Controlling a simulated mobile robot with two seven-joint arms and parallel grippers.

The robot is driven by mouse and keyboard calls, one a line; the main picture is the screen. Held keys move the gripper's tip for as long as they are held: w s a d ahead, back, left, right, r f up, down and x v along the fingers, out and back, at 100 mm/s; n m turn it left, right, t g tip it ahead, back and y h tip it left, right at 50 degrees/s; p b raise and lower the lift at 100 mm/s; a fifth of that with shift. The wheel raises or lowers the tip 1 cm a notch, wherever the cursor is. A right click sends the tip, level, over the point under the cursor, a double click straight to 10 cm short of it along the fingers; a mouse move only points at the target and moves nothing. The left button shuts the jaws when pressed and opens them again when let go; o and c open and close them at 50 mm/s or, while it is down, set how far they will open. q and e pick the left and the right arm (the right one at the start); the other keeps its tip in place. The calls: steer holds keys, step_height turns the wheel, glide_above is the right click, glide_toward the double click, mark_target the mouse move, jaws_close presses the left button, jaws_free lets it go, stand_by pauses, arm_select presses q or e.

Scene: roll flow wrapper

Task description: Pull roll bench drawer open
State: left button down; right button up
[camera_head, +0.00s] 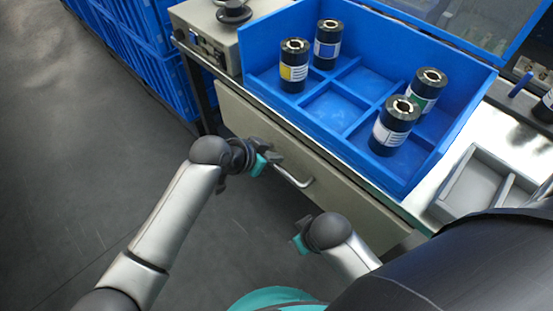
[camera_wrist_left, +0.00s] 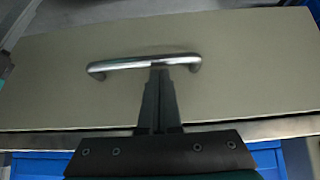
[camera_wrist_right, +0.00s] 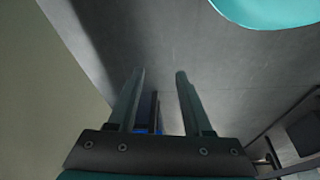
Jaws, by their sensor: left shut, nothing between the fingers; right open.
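The roll bench drawer has a beige front (camera_head: 335,192) below the bench top; it looks flush with the bench. Its curved metal handle (camera_head: 295,178) also shows across the upper middle of the left wrist view (camera_wrist_left: 125,63). My left gripper (camera_head: 273,158) is at the handle's left end in the head view. In the left wrist view its fingers (camera_wrist_left: 160,72) are together, with tips overlapping the handle toward its right end; I cannot tell whether they touch it. My right gripper (camera_wrist_right: 161,73) is open and empty, pointing at the floor beside the drawer front.
A blue divided crate (camera_head: 262,88) with several dark rolls (camera_head: 397,125) stands on the bench. A grey tray (camera_head: 470,185) is at the right and a beige device (camera_head: 218,35) at the left. Blue crates (camera_head: 130,30) stand behind. Floor (camera_head: 90,170) on the left is clear.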

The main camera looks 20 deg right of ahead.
arm_select(q)
steer(key=shift+w+d+f+b, duration=0.15)
steer(key=shift+d+f+b, duration=0.15)
steer(key=shift+d+f, duration=0.15)
arm_select(e)
steer(key=shift+w+r, duration=0.25)
steer(key=shift+r, duration=0.55)
arm_select(q)
steer(key=shift+a, duration=0.15)
